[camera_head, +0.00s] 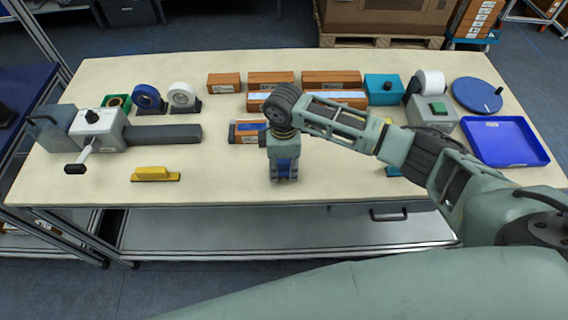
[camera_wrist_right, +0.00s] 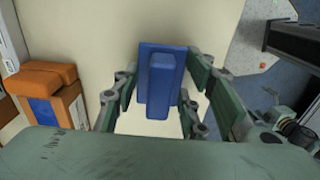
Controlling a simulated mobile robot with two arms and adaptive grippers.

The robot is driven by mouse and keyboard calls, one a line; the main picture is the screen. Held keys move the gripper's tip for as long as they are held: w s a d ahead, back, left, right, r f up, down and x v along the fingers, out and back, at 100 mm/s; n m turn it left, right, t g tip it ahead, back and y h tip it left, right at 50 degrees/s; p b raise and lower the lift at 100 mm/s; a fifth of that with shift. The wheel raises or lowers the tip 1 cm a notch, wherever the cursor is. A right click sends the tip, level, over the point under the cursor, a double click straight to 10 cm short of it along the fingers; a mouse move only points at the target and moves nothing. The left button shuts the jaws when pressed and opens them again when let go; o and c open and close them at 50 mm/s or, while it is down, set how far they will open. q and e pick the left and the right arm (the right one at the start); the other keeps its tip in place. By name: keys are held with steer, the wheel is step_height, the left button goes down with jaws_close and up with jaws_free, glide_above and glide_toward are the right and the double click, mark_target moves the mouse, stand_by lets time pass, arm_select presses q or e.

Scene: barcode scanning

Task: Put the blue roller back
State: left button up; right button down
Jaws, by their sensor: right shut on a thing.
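The blue roller (camera_wrist_right: 163,85) shows in the right wrist view as a flat blue plate with a raised blue bar along it. My right gripper (camera_wrist_right: 162,95) is shut on it, with fingers on both sides. In the head view my right gripper (camera_head: 284,178) points down near the front middle of the table, and a bit of the blue roller (camera_head: 284,166) shows between its fingers. I cannot tell whether the roller touches the table. My left gripper is not in view.
On the table (camera_head: 230,185) a yellow tool (camera_head: 155,174) lies at the left front. Brown boxes (camera_head: 332,79) stand at the back. A grey machine (camera_head: 98,127) stands left, and a blue tray (camera_head: 505,142) lies right. The front strip beside my gripper is clear.

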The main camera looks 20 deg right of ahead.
mark_target(284, 161)
steer(key=shift+s+f, duration=0.35)
steer(key=shift+f, duration=0.2)
steer(key=c, duration=1.4)
jaws_free()
steer(key=shift+f, duration=0.1)
steer(key=shift+c, duration=0.2)
steer(key=o, duration=0.4)
steer(key=shift+w+d, duration=0.15)
steer(key=shift+w, duration=0.15)
steer(key=shift+c, duration=0.2)
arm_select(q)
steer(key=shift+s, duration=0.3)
arm_select(e)
steer(key=shift+r, duration=0.6)
arm_select(q)
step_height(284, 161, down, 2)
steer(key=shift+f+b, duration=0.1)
steer(key=shift+b, duration=0.95)
arm_select(e)
step_height(284, 161, up, 12)
steer(key=shift+r, duration=0.2)
